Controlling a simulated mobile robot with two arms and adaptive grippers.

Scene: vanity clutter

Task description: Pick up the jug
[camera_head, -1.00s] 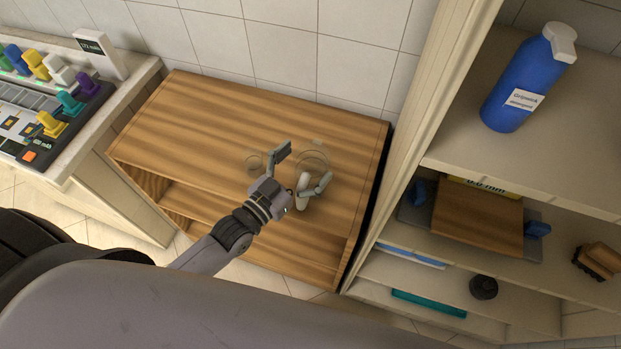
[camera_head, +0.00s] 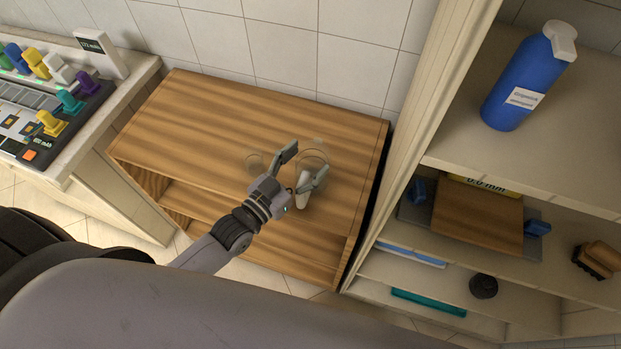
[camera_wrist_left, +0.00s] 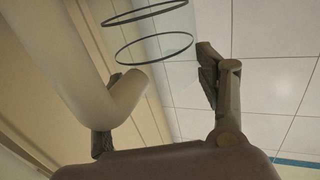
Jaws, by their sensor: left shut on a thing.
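The jug (camera_head: 313,159) is a clear, faint vessel with a pale handle, on or just over the wooden cabinet's top in the head view; I cannot tell whether it touches the wood. My left gripper (camera_head: 304,164) is shut on the jug, its grey fingers on either side of it. In the left wrist view the jug's clear body with dark rings (camera_wrist_left: 153,48) and its thick pale handle (camera_wrist_left: 85,70) show by the fingers of my left gripper (camera_wrist_left: 157,105). The handle partly hides one finger. My right gripper is in neither view.
The wooden cabinet (camera_head: 220,115) has a mostly bare top. A tiled wall is behind. A shelf unit on the right holds a blue bottle (camera_head: 520,85). A counter with coloured knobs is left.

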